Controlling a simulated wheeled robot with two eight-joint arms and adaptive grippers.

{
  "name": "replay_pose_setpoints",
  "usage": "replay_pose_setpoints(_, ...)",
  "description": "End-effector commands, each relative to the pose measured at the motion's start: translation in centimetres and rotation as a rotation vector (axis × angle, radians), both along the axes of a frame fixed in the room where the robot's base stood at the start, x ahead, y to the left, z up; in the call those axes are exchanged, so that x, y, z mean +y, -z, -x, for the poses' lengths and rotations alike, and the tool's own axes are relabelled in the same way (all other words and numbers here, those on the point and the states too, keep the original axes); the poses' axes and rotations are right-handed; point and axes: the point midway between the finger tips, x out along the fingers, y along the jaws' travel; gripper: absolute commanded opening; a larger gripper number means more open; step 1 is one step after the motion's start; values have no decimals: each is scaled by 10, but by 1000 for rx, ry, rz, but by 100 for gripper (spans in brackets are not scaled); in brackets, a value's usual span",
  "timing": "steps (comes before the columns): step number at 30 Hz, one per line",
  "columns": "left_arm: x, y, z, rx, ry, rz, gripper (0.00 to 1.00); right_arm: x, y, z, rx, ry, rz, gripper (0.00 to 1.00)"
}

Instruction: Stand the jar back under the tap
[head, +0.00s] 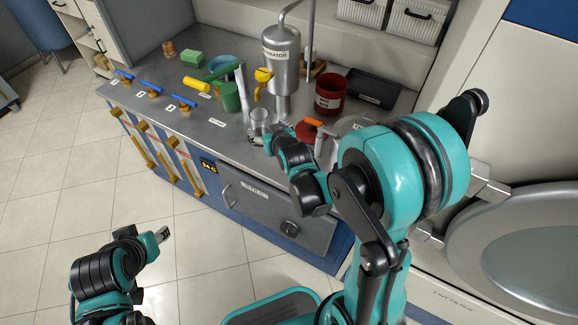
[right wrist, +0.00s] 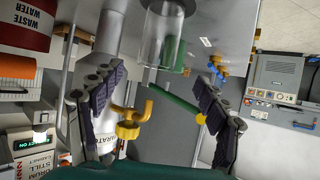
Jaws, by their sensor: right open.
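The clear glass jar (head: 260,119) stands upright on the counter, in front of the steel separator (head: 281,62) with its yellow tap (head: 263,76). In the head view the jar shows below the tap's spout; I cannot tell whether it is exactly under it. In the right wrist view the jar (right wrist: 166,40) is just beyond my spread fingers, with the yellow tap (right wrist: 132,118) between them. My right gripper (head: 268,136) is open and empty, close in front of the jar. My left gripper (head: 163,236) hangs low over the floor, away from the counter; its opening is unclear.
A green cup (head: 230,97) and a green rod (head: 222,71) are left of the jar. A red waste-water container (head: 330,92) and a black tray (head: 373,88) are to the right. Several blue-handled valves (head: 152,88) line the left edge. The front-left countertop (head: 205,127) is clear.

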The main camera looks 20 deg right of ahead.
Motion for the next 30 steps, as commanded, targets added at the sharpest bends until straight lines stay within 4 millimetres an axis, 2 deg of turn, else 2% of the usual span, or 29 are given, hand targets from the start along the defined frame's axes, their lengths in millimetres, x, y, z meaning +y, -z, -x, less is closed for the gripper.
replay_pose_setpoints(3,0,0,0,0,0,0,40,2,-23,37,82,-3,-1,75)
replay_pose_setpoints(5,0,0,0,0,0,0,40,3,-31,57,126,-5,-1,75)
replay_pose_setpoints(9,0,0,0,0,0,0,40,5,-45,109,226,-6,-2,75)
replay_pose_setpoints(15,0,0,0,0,0,0,40,7,-51,187,359,-8,-1,75)
replay_pose_setpoints(18,0,0,0,0,0,0,40,8,-48,217,408,-8,-2,75)
replay_pose_setpoints(21,0,0,0,0,0,0,40,8,-46,237,440,-8,-1,75)
replay_pose_setpoints(24,0,0,0,0,0,0,40,8,-45,246,456,-8,-1,75)
replay_pose_setpoints(30,0,0,0,0,0,0,40,8,-45,248,459,-8,-1,75)
